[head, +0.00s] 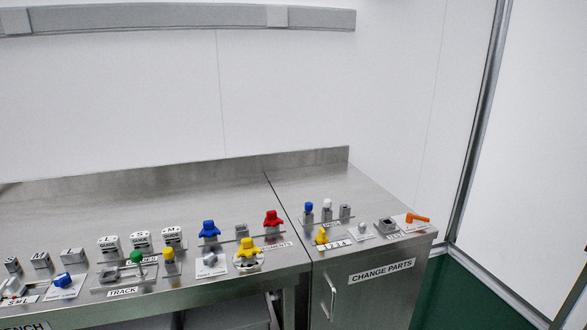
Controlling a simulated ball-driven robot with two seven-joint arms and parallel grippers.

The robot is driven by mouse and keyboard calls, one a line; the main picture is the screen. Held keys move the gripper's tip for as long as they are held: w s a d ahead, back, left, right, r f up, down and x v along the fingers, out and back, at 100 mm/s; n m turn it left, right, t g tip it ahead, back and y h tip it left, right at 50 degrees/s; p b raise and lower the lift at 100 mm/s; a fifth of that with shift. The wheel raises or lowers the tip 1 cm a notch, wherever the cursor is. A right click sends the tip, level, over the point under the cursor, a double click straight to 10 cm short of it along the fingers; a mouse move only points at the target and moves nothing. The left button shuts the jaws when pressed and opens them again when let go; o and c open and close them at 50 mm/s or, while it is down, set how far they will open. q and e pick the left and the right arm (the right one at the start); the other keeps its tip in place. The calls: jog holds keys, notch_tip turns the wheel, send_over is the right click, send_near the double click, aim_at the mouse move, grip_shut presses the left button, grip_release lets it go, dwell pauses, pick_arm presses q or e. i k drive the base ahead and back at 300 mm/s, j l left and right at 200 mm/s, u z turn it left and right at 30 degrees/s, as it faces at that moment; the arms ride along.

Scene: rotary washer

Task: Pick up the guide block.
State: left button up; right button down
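Three white-topped blocks marked GUIDE stand in a row on the steel bench, left of the picture's middle. The guide block marked L (108,247) is on the left, the guide block marked S (140,242) is in the middle, and the guide block marked M (172,237) is on the right. All stand upright; their lower parts are partly hidden by knobbed parts in front. Neither of my grippers is in view.
A green-knobbed part (136,257) and a yellow-knobbed part (168,255) stand close in front of the guide blocks. Blue (209,229), red (272,217) and yellow (248,246) knobs stand to the right. A CHANGE PARTS cabinet (350,290) adjoins the bench. The bench behind is clear.

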aim_at(109, 244)
jog(key=u, duration=1.2)
